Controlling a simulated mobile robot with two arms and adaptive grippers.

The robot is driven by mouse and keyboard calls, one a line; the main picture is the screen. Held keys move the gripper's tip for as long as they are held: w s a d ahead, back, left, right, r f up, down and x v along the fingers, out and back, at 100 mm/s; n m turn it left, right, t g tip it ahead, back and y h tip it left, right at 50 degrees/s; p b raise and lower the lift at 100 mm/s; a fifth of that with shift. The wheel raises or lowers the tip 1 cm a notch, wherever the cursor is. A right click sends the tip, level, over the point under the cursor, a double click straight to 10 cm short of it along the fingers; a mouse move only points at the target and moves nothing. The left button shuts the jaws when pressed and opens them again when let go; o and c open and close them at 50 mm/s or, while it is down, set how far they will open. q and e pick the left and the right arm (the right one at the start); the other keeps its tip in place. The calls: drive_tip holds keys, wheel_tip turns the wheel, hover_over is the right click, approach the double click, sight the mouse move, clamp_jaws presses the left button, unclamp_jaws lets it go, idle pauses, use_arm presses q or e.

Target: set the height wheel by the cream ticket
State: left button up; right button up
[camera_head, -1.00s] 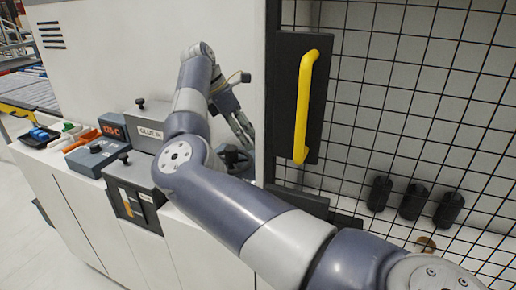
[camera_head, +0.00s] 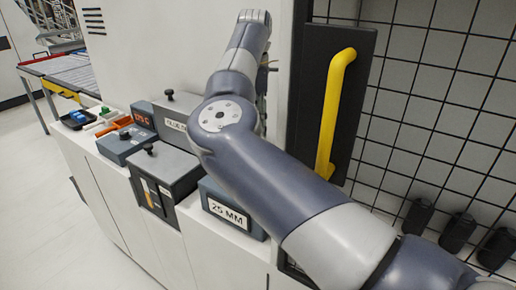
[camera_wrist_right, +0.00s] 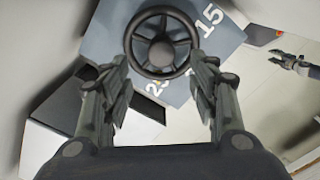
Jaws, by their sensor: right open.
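In the right wrist view the dark spoked height wheel (camera_wrist_right: 161,53) sits on a blue-grey plate (camera_wrist_right: 103,40) with white numerals, 15 among them; another is partly covered by the wheel's rim. My right gripper (camera_wrist_right: 162,66) is open, its fingers on either side of the wheel's near part, with no clear contact. In the head view my right arm hides this gripper and the wheel. A grey gripper (camera_wrist_right: 290,63), apparently my left, shows small at the right of the wrist view; its jaw state is unclear. I cannot make out a cream ticket.
A blue-grey box labelled 25 MM (camera_head: 229,214) stands beside a dark grey unit (camera_head: 165,172) with a knob. A glue box (camera_head: 178,122) and small trays (camera_head: 77,119) are further left. The yellow door handle (camera_head: 333,110) and mesh guard (camera_head: 440,110) are close on the right.

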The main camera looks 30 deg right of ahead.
drive_tip(key=f, duration=0.3)
drive_tip(key=f+p, duration=0.1)
drive_tip(key=f, duration=0.1)
drive_tip(key=shift+s+a, duration=0.15)
drive_tip(key=shift+a, duration=0.2)
drive_tip(key=f, duration=0.2)
drive_tip(key=shift+d+f+p, duration=0.25)
drive_tip(key=shift+f+p, duration=0.05)
drive_tip(key=shift+p, duration=0.1)
drive_tip(key=shift+f, duration=0.55)
drive_tip(key=shift+a+f, duration=0.1)
drive_tip(key=c, duration=1.1)
use_arm(q)
drive_tip(key=shift+s+a+r, duration=0.15)
drive_tip(key=shift+a+r, duration=0.4)
drive_tip(key=shift+s+a+r, duration=0.15)
drive_tip(key=shift+a+r, duration=0.35)
use_arm(e)
drive_tip(key=shift+o, duration=0.2)
